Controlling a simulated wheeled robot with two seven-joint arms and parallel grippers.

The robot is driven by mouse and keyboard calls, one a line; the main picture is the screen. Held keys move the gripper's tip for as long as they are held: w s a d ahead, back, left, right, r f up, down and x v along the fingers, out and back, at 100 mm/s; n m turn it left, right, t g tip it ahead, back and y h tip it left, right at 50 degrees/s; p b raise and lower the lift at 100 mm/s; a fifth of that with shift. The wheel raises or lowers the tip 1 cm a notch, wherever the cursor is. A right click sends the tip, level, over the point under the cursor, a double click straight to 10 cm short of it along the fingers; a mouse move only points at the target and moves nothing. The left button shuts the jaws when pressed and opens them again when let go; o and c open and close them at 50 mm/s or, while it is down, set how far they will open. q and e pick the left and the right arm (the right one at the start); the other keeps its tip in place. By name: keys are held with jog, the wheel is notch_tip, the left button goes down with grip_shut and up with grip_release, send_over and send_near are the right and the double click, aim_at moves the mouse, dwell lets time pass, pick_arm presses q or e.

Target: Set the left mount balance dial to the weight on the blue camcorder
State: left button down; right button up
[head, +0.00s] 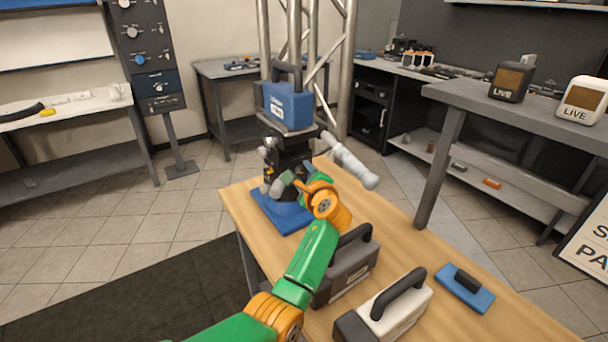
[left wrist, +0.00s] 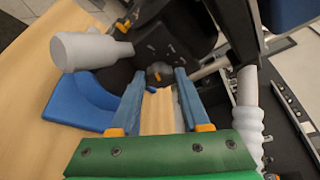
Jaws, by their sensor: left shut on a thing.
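The blue camcorder (head: 287,107) sits upright on top of the black mount (head: 291,150), with a white label on its side too small for me to read surely. The mount stands on a blue base (head: 268,212) at the table's far left corner. My left gripper (head: 272,187) is at the mount's lower side, its fingers partly hidden in the head view. In the left wrist view its fingers (left wrist: 160,76) are shut on a small dark round dial (left wrist: 160,73) on the mount's black face. Marks around the dial are too small to read. My right gripper is not in view.
A light grey handle (head: 350,160) sticks out from the mount to the right. A metal truss (head: 346,70) stands behind.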

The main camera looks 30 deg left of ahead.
pick_arm(q)
jog(key=shift+r+m+g+p, duration=0.4)
jog(key=shift+m+p, duration=0.3)
jog(key=shift+p, duration=1.1)
jog(key=shift+w+m+g+p, duration=0.1)
jog(key=shift+m+g+p, duration=0.2)
jog(key=shift+p, duration=0.1)
jog(key=shift+f+m+g, duration=0.15)
jog(key=shift+m+g, duration=0.15)
jog(key=shift+m, duration=0.2)
jog(key=shift+w+f+m+g, duration=0.1)
jog(key=shift+f+m+g, duration=0.05)
jog(key=shift+m+g, duration=0.2)
jog(key=shift+d+m+g, duration=0.1)
jog(key=shift+m+g, duration=0.15)
jog(key=shift+m, duration=0.3)
jog(key=shift+b, duration=0.3)
jog(key=shift+c, duration=1.9)
grip_release()
jog(key=shift+w, duration=0.1)
